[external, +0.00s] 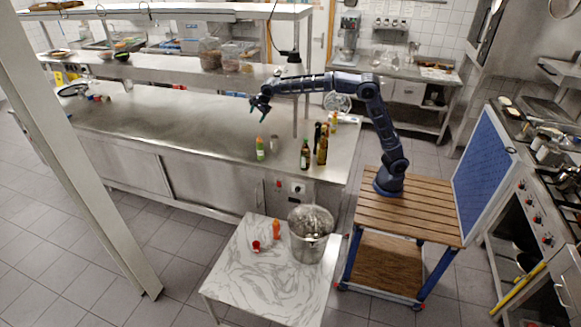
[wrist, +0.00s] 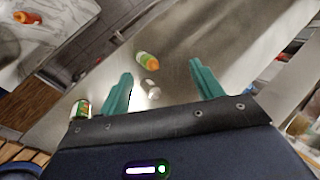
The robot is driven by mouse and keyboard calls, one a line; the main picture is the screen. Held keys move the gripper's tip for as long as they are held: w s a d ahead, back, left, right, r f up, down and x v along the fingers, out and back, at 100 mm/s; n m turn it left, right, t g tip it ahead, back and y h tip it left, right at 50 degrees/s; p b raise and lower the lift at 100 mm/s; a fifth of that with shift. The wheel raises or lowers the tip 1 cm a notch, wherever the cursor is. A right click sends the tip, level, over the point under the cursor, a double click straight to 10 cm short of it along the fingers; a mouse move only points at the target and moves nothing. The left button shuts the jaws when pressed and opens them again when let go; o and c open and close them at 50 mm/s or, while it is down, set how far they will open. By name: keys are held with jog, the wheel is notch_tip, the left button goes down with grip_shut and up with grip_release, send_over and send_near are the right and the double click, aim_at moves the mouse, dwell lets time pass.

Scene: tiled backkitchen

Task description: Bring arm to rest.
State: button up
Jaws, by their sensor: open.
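My gripper (external: 260,107) is at the end of my arm, which reaches left from the slatted wooden stand over the long steel counter (external: 190,118). In the wrist view my gripper (wrist: 163,85) shows two teal fingers spread wide apart with nothing held between them. The gripper is above the counter top, apart from it. A bottle with a green and white label and an orange cap (external: 260,148) stands on the counter below the gripper. It also shows beyond the fingers in the wrist view (wrist: 147,61).
A green bottle (external: 305,154) and a dark yellow bottle (external: 322,150) stand near the counter's right end. A marble-topped table (external: 240,285) in front holds a metal pot (external: 309,246), an orange bottle (external: 276,229) and a small red item (external: 256,246). Shelves (external: 160,66) run behind the counter.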

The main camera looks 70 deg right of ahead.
jog(key=s+a+r+n+t, duration=0.35)
jog(key=s+r, duration=0.35)
jog(key=r, duration=0.4)
jog(key=s+d+r+n, duration=0.2)
jog(key=s+d+n, duration=0.1)
jog(key=s+d, duration=0.3)
jog(key=s+d+f+n+g+y, duration=0.1)
jog(key=s+d+f+n, duration=0.3)
jog(key=s, duration=0.7)
jog(key=s+d+f+n+g, duration=0.25)
jog(key=s+d, duration=0.25)
jog(key=s, duration=0.6)
jog(key=s+d+f+n, duration=0.1)
jog(key=s+f+n, duration=0.3)
jog(key=s+f, duration=0.3)
jog(key=s+d+f+n, duration=0.2)
jog(key=s+f+n, duration=0.2)
jog(key=s, duration=1.2)
notch_tip(320, 180, down, 3)
jog(key=shift+s+d+f+n+g, duration=0.15)
jog(key=shift+s+d+n+g, duration=0.1)
jog(key=shift+n+g, duration=0.15)
